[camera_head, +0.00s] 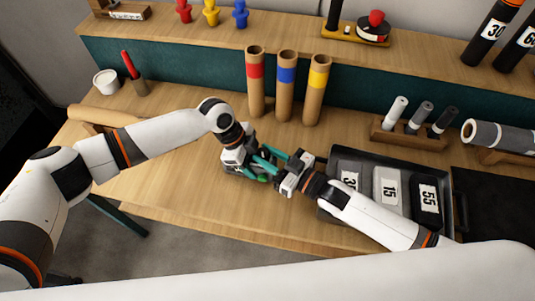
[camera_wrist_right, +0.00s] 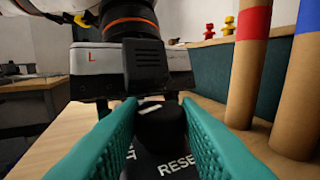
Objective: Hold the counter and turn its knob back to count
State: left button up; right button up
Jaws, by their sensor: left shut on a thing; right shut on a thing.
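The counter (camera_wrist_right: 172,166) is a dark body with white lettering reading "RESET", seen close up in the right wrist view. Its black knob (camera_wrist_right: 160,122) stands between the two teal fingers of my right gripper (camera_wrist_right: 160,135), which is shut on it. In the head view the counter is mostly hidden under both grippers above the table. My left gripper (camera_head: 260,176) is shut on the counter; its white body, marked "L", shows behind the knob in the right wrist view (camera_wrist_right: 130,72). My right gripper (camera_head: 267,157) reaches in from the right.
A black tray (camera_head: 333,165) with numbered blocks lies under my right arm. Three cardboard tubes (camera_head: 286,90) with red, blue and yellow bands stand behind the grippers. A wooden holder (camera_head: 410,137) with small cylinders is at right. The table's left front is clear.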

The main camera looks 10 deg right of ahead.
jog(key=o, duration=1)
jog(key=shift+s, duration=0.1)
jog(key=shift+s+d, duration=0.2)
jog(key=shift+d, duration=0.15)
jog(key=v, duration=1.1)
jog(key=shift+d, duration=0.1)
